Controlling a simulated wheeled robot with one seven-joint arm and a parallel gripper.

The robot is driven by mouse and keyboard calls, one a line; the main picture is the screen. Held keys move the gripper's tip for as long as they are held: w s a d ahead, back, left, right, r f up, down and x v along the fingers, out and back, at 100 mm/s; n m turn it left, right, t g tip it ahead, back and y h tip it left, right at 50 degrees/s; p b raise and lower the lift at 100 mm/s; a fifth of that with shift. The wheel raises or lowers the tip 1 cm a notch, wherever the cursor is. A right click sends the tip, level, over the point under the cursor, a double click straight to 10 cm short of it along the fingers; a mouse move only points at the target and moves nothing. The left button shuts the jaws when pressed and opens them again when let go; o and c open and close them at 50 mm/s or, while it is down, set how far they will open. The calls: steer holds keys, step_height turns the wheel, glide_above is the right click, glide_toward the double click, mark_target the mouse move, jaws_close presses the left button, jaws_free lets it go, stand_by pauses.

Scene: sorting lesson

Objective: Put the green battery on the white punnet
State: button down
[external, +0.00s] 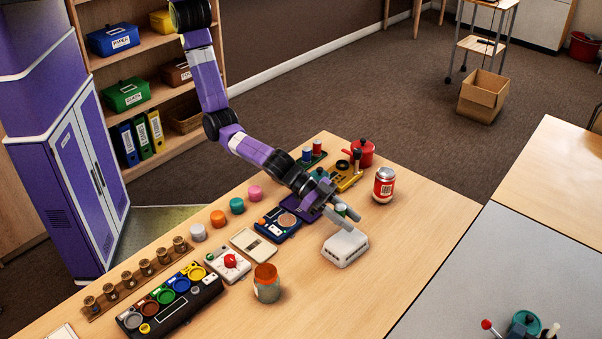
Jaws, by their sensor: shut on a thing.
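The green battery (341,210) is a small cylinder with a green side and a pale end. My gripper (343,214) is shut on it, with grey fingers on either side that partly hide it. The white punnet (346,247) is a low white box on the table, just below the gripper in the picture. The battery appears above the table and behind the punnet's far edge; I cannot tell the exact gap between them.
A red-labelled jar (383,185) stands right of the gripper. A blue device (278,225) and a purple one (303,204) lie left of the gripper. The table's right front is clear.

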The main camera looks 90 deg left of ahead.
mark_target(345, 237)
steer(key=shift+f+b, duration=0.3)
steer(key=shift+f, duration=2.05)
steer(key=shift+f, duration=0.2)
steer(key=c, duration=1.1)
jaws_free()
steer(key=shift+r, duration=0.15)
steer(key=shift+r, duration=0.1)
steer(key=shift+p+v, duration=0.35)
steer(key=shift+v, duration=5.65)
